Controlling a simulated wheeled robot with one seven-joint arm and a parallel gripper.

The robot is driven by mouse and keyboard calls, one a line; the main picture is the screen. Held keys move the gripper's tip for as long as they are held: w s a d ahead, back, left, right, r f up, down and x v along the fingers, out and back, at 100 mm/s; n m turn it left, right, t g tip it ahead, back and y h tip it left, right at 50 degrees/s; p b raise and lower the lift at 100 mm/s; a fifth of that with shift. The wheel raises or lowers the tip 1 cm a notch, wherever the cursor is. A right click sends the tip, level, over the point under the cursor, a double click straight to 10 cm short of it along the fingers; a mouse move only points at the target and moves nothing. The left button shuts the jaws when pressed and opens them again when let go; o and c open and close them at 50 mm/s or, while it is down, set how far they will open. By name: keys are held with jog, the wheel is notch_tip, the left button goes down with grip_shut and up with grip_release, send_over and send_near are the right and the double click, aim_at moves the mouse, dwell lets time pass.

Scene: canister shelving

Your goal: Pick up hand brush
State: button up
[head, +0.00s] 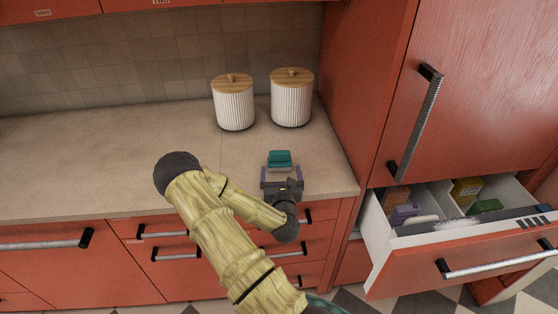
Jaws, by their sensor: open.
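A small teal block-like object (279,158) lies on the counter near its front edge; I cannot tell whether it is the hand brush. My gripper (281,172) is open just in front of it, at the counter's front edge, with its two fingers apart. The teal object shows just beyond the fingers, and I cannot tell whether it touches them. In the open drawer (378,232) at right lies a pale, bristly-looking item (455,225), partly hidden by the drawer front and too small to make out as a brush.
Two white ribbed canisters with wooden lids stand at the back of the counter (100,165), the left one (235,105) and the right one (291,100). A tall red cabinet (370,80) bounds the right. The drawer also holds a yellow box (466,190) and a purple item (404,213). Counter left is clear.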

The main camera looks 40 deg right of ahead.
aim_at(279, 152)
jog(key=p+x, duration=0.1)
jog(key=x, duration=0.3)
jog(key=shift+w+d, duration=0.3)
jog(key=shift+w+d+r+p, duration=0.2)
jog(key=shift+w+d+p, duration=0.05)
jog(key=shift+w+p, duration=0.2)
jog(key=p+x, duration=0.1)
jog(key=x, duration=0.2)
jog(key=shift+w+d, duration=0.1)
jog(key=shift+w+d+f+p, duration=0.1)
jog(key=shift+w+d+p, duration=0.1)
jog(key=shift+w+p, duration=0.15)
jog(key=c, duration=1.1)
